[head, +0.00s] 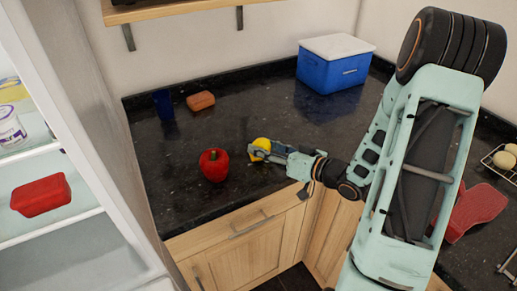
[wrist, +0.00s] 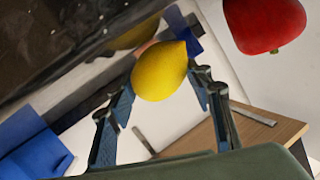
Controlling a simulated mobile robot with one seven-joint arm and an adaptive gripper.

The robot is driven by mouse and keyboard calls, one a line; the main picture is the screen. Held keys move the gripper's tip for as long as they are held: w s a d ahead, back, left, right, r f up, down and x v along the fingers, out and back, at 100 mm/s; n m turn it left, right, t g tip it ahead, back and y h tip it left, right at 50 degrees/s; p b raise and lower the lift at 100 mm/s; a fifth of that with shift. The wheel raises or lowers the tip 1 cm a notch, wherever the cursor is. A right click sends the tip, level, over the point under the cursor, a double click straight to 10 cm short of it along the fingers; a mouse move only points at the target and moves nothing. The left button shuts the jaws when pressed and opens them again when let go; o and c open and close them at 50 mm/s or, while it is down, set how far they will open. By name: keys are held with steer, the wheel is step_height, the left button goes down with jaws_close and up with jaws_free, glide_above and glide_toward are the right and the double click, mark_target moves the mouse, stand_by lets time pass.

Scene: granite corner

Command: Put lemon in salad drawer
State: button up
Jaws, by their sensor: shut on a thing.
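The yellow lemon (head: 259,148) is at the counter's front part, right of the red bell pepper. It fills the middle of the wrist view (wrist: 160,70). My gripper (head: 262,152) is shut on the lemon, with a finger on each side in the wrist view (wrist: 163,84). I cannot tell how far the lemon is off the counter. The open fridge (head: 92,115) stands at the left with its white shelves showing. I cannot clearly make out the salad drawer; the fridge's lower part is cut off by the frame.
The red bell pepper (head: 213,166) stands close left of my gripper. A blue cup (head: 163,105), an orange-brown block (head: 201,101) and a blue-and-white cooler (head: 334,66) stand farther back. A red container (head: 41,195) and a white tub (head: 10,128) sit on fridge shelves.

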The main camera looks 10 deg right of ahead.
steer(key=shift+d+f, duration=0.1)
steer(key=shift+f, duration=0.2)
steer(key=o, duration=1.6)
